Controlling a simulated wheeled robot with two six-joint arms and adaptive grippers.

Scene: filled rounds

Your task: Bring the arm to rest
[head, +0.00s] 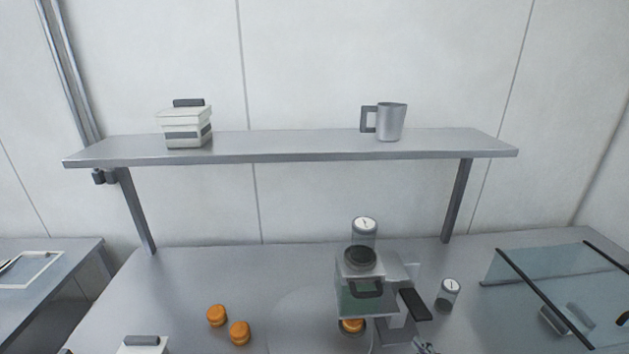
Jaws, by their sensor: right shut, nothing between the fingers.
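My right gripper (425,348) shows only in part at the bottom edge, right of centre, just below the grey machine (362,290). It is shut and holds nothing. Most of it and its arm are cut off by the frame. My left gripper is out of view. The machine stands on the worktop, with a dark cap and a black handle on its right side.
An orange round (352,325) sits under the machine; two more orange rounds (217,315) lie on the worktop to the left. A small dial-topped canister (447,292) and a glass-lidded case (555,285) stand right. A shelf (300,146) spans above, bearing a mug (391,122) and a box (187,128).

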